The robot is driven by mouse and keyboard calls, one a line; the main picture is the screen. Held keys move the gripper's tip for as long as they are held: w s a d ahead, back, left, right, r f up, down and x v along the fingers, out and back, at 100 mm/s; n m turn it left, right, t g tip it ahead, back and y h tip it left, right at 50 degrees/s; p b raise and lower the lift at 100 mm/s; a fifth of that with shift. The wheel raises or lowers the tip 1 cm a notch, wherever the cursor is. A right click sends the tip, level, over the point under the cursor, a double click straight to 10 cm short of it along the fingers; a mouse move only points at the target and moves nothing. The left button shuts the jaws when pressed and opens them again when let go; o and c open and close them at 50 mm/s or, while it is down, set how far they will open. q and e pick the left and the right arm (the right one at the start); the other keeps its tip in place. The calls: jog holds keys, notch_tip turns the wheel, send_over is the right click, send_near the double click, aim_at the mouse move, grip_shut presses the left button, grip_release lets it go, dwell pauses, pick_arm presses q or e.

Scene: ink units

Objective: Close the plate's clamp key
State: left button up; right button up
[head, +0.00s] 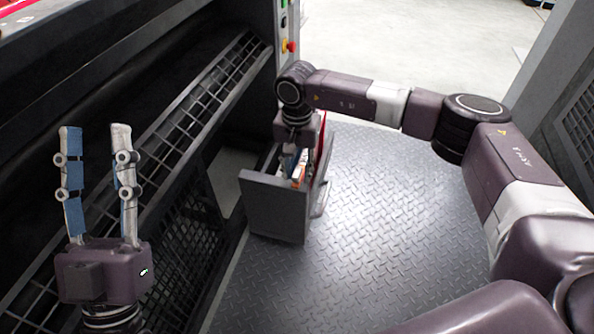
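A grey metal box or drawer-like unit (272,207) stands out from the dark machine near the picture's middle. My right gripper (297,170) points down at its upper opening, among blue, white and orange parts. Its fingertips are partly hidden there, and I cannot tell whether they are open or shut or touch anything. A thin red upright piece (321,145) is just to its right. I cannot make out the plate's clamp key. My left gripper (95,130) points upward at the left, its two blue-and-white fingers spread and empty, apart from the unit.
The dark machine with slatted grilles (210,85) fills the left side. A control panel (288,30) with coloured buttons is at top centre. The diamond-plate floor (390,220) is clear right of the unit. A grey frame (550,80) bounds the right.

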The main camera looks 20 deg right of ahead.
aim_at(297, 171)
notch_tip(297, 171, up, 12)
dwell(0.6)
